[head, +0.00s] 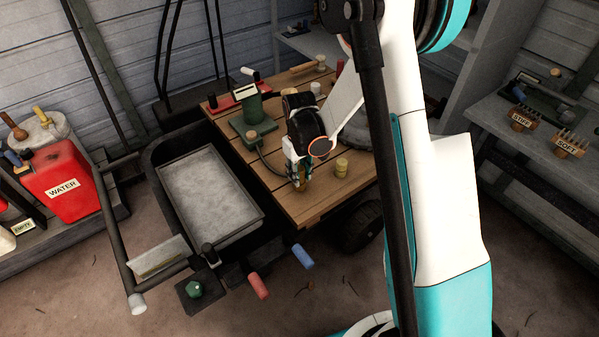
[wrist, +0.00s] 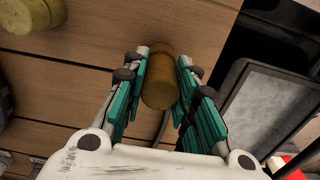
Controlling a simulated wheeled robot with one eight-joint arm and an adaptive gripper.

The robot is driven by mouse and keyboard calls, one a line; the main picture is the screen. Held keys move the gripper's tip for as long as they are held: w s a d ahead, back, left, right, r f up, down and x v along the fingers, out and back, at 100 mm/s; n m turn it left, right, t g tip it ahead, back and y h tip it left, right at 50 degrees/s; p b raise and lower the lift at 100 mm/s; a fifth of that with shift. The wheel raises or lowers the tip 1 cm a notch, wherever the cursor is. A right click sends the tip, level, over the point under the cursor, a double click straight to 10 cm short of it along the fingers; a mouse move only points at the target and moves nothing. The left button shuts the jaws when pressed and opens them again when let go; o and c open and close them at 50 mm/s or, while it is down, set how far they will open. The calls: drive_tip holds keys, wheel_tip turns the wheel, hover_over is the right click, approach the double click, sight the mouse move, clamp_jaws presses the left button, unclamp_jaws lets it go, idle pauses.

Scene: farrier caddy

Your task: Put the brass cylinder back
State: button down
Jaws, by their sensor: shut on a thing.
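The brass cylinder (wrist: 160,78), brownish gold with a narrower top end, is between the two teal-padded fingers of my gripper (wrist: 161,92) in the wrist view. My gripper is shut on it. In the head view my gripper (head: 298,172) is over the front part of the wooden cart top (head: 310,208), and the cylinder (head: 299,185) shows small below the fingers, partly covered. I cannot tell whether its lower end touches the planks. The place it belongs is not clear from these views.
A pale yellow cylinder (head: 341,167) stands on the planks right of my gripper; it also shows in the wrist view (wrist: 30,13). A green device (head: 252,110) with a hose stands behind. A grey tray (head: 210,190) lies left of the cart top. The front planks are clear.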

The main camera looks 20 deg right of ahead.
drive_tip(key=shift+f+b, duration=0.4)
drive_tip(key=shift+f, duration=0.15)
drive_tip(key=c, duration=1.2)
unclamp_jaws()
wheel_tip(320, 180, up, 12)
drive_tip(key=shift+r, duration=0.1)
